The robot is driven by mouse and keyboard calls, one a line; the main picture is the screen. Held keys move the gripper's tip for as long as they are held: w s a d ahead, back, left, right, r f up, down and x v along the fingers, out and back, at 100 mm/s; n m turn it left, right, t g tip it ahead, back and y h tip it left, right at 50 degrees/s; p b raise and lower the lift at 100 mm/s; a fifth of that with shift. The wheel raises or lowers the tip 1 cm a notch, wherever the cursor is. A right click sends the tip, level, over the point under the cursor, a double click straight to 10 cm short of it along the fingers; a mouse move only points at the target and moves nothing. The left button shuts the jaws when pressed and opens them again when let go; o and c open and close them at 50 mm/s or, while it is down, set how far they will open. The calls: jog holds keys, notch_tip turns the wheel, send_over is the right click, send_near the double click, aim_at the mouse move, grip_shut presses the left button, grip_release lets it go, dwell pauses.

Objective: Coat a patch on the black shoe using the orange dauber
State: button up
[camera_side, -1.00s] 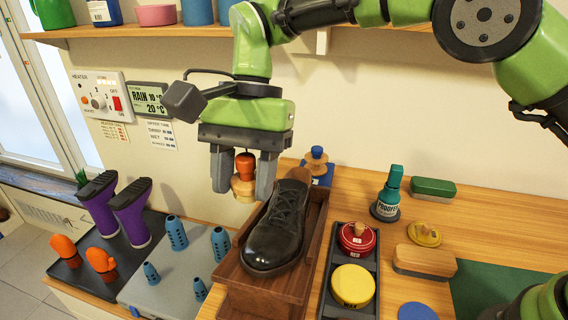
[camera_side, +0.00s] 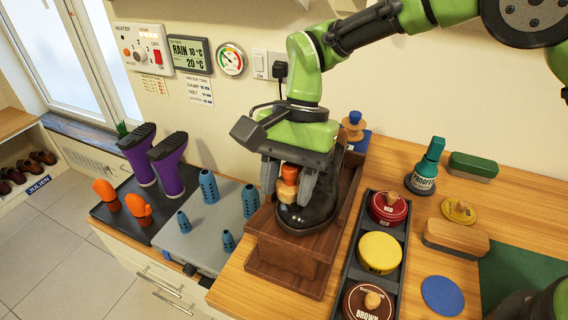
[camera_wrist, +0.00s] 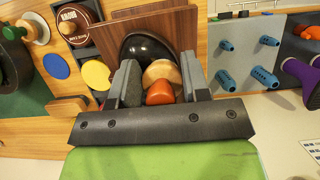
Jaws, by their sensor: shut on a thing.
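The black shoe (camera_side: 306,217) sits on a brown wooden stand (camera_side: 297,250), its toe towards the viewer. My gripper (camera_side: 286,190) is down at the shoe, fingers shut on the orange dauber (camera_side: 290,174), which has an orange knob and a pale wooden base. The dauber is upright over the front of the shoe; I cannot tell whether its underside touches the leather. In the wrist view, the dauber (camera_wrist: 160,93) sits between the fingers, with the dark shoe toe (camera_wrist: 147,48) just beyond it. My gripper hides much of the shoe's upper.
A black tray (camera_side: 352,275) with red, yellow and brown tins stands right of the stand. A blue-topped dauber (camera_side: 354,122) stands behind. Several blue dryer pegs (camera_side: 208,186) stand left.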

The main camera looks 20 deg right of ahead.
aim_at(306, 212)
jog(key=shift+s+d+r, duration=0.25)
jog(key=shift+s+d, duration=0.9)
jog(key=shift+d, duration=0.05)
jog(key=shift+s+d, duration=0.55)
jog(key=shift+f, duration=0.2)
jog(key=shift+w+a+r, duration=0.15)
jog(key=shift+w+a, duration=0.4)
jog(key=shift+w+a+f, duration=0.15)
jog(key=shift+w+a, duration=0.5)
jog(key=shift+a, duration=0.05)
jog(key=shift+w+a+f, duration=0.15)
jog(key=shift+w+a, duration=0.5)
jog(key=shift+a+r, duration=0.1)
jog(key=shift+r, duration=4.1)
